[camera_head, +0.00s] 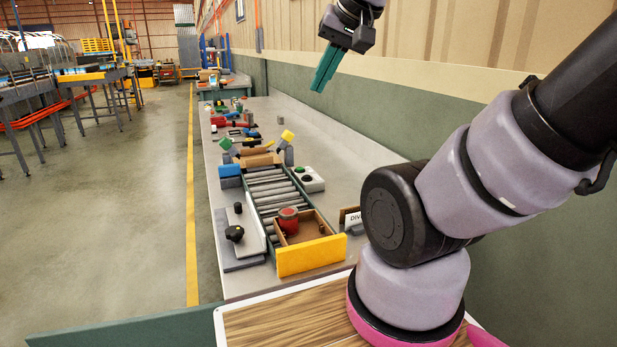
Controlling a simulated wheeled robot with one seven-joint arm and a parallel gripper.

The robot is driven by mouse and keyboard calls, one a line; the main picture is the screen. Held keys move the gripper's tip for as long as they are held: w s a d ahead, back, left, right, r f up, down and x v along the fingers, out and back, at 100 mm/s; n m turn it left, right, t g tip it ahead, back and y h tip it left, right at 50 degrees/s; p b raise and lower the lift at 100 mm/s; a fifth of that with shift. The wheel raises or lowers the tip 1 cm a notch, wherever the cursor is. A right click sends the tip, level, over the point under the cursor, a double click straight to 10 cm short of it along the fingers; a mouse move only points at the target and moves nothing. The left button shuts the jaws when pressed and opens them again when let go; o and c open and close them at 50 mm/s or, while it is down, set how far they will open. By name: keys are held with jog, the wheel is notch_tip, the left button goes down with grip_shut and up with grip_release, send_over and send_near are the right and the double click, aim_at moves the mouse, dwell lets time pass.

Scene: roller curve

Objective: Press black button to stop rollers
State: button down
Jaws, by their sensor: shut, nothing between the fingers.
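My gripper (320,84) has teal fingers, shut and empty. It hangs high in the upper middle of the head view, well above the bench and apart from everything on it. The rollers (268,190) are a grey conveyor section with green side rails on the bench. A light control box (313,186) stands at its right side. A small dark button (306,178) is on the box; I cannot tell whether it is black or dark green. A black knob (235,233) sits on a grey base at the left of the conveyor. Whether the rollers turn cannot be seen.
A tray with a yellow front (311,256) at the conveyor's near end holds a red cylindrical item (288,220). A sign (354,219) stands to its right. Blocks and tools crowd the bench's far end. The bench right of the control box is clear.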

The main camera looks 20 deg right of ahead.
jog(key=w+d+f+n, duration=0.1)
jog(key=w+f, duration=0.1)
jog(key=w, duration=0.4)
jog(key=w+d+f+n, duration=0.1)
jog(key=w+d, duration=0.1)
jog(key=w, duration=0.5)
jog(key=n+t+h, duration=0.1)
jog(key=n+h, duration=0.4)
jog(key=n, duration=0.2)
send_over(308, 177)
notch_tip(308, 177, down, 22)
jog(key=r, duration=0.1)
jog(key=shift+s+f, duration=0.1)
jog(key=shift+f, duration=0.15)
jog(key=shift+a, duration=0.1)
jog(key=shift+f, duration=4.4)
jog(key=shift+f, duration=0.1)
jog(key=shift+f, duration=0.3)
